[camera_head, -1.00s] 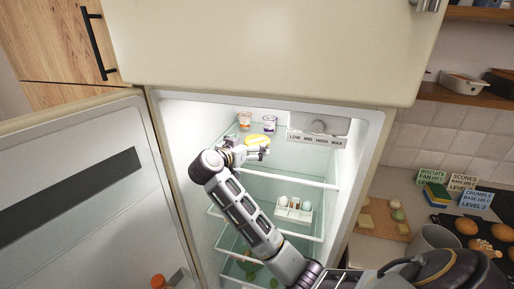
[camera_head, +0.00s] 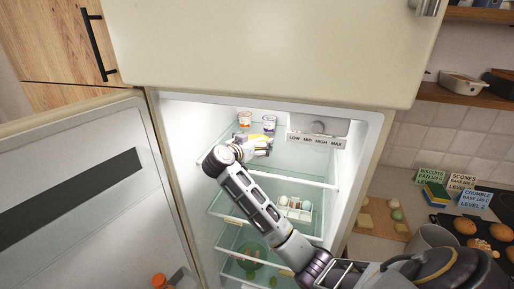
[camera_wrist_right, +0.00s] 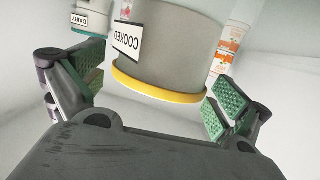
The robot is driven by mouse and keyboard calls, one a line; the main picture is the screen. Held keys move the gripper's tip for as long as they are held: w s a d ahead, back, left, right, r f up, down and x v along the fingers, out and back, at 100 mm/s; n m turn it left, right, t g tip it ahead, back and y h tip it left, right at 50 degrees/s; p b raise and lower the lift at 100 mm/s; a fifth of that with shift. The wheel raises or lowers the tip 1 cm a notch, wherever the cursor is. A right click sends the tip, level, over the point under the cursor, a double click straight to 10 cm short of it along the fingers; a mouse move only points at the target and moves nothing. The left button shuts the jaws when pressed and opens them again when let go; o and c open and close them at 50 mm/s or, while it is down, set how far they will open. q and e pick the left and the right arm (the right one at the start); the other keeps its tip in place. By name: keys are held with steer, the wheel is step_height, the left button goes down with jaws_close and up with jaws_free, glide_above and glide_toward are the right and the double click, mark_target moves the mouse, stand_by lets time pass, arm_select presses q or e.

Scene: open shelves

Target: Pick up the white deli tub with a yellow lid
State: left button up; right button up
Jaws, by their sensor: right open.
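The white deli tub with a yellow lid (camera_head: 254,136) stands on the top fridge shelf, partly hidden by my right gripper in the head view. In the right wrist view the tub (camera_wrist_right: 175,45) looks greyish, with a "COOKED" label, and its yellow rim faces the palm side of the picture. My right gripper (camera_head: 264,146) is at the tub. In the right wrist view the gripper (camera_wrist_right: 155,90) is open, with one green-padded finger on each side of the tub's lid edge. Gaps show between the pads and the tub. My left gripper is not in view.
Two small cups, one orange and white (camera_head: 245,119) and one dark and white (camera_head: 269,123), stand behind the tub. A "DAIRY" container (camera_wrist_right: 90,17) shows beside it. A control strip (camera_head: 315,139) hangs at upper right. An egg tray (camera_head: 294,208) sits on the shelf below.

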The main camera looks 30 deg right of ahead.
mark_target(255, 141)
steer(key=shift+c, duration=0.3)
steer(key=c, duration=1.1)
steer(key=shift+r, duration=0.1)
step_height(255, 141, up, 10)
